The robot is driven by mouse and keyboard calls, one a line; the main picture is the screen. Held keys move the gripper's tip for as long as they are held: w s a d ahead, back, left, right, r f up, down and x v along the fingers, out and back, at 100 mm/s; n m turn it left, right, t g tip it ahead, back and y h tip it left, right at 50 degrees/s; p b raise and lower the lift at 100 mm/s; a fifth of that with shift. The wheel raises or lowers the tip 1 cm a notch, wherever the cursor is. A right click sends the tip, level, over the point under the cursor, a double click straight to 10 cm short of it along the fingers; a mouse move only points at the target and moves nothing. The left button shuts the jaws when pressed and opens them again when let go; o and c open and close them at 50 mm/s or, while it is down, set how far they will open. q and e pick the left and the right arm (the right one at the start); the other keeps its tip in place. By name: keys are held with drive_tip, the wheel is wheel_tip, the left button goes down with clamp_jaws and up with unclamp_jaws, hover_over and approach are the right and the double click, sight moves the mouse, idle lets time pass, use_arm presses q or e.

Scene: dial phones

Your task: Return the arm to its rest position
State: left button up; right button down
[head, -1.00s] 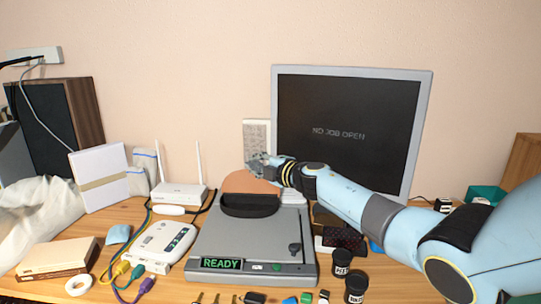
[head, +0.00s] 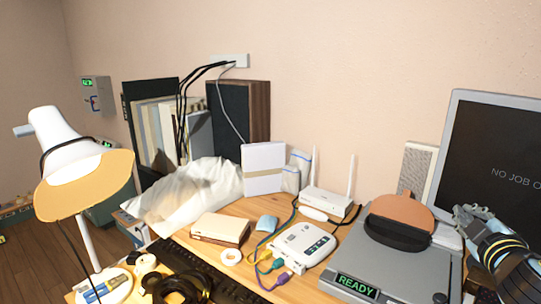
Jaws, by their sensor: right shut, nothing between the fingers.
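My right gripper (head: 470,214) is at the right side of the head view, at the end of my right arm, which comes in from the lower right edge. Its grey fingers are shut and empty, in front of the monitor's lower left part and just right of the brown round-topped piece (head: 402,210) on the grey machine. Whether it touches anything cannot be told. The grey machine (head: 375,255) has a lit READY sign (head: 357,285). Most of my right arm is cut off by the frame. My left gripper does not show.
The monitor (head: 505,150) stands behind my right gripper. A white router (head: 326,202), a white box-shaped device (head: 302,243) and a beige box (head: 220,228) stand left of the machine. A lit desk lamp (head: 75,185) and a black keyboard (head: 235,290) are further left.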

drive_tip(key=s+a+f+m+g+y, duration=0.1)
drive_tip(key=s+a+f+m+g, duration=0.25)
drive_tip(key=s, duration=0.75)
drive_tip(key=s+a+f+m+g+y, duration=0.1)
drive_tip(key=s+a+f+g+y, duration=0.1)
drive_tip(key=s+a+g, duration=0.6)
drive_tip(key=s+a+f+m+g+y, duration=0.1)
drive_tip(key=s+a+f+m, duration=0.15)
drive_tip(key=s, duration=1.05)
wheel_tip(320, 180, down, 29)
drive_tip(key=s+d+g+b, duration=0.2)
drive_tip(key=d+b, duration=0.1)
drive_tip(key=b, duration=0.2)
drive_tip(key=s+f+b, duration=0.3)
drive_tip(key=s+f, duration=1.5)
drive_tip(key=f, duration=0.2)
drive_tip(key=shift+s+d+f+m+g+b, duration=0.2)
drive_tip(key=shift+d+f+m+g+b, duration=0.1)
drive_tip(key=shift+d+f+m+g, duration=0.1)
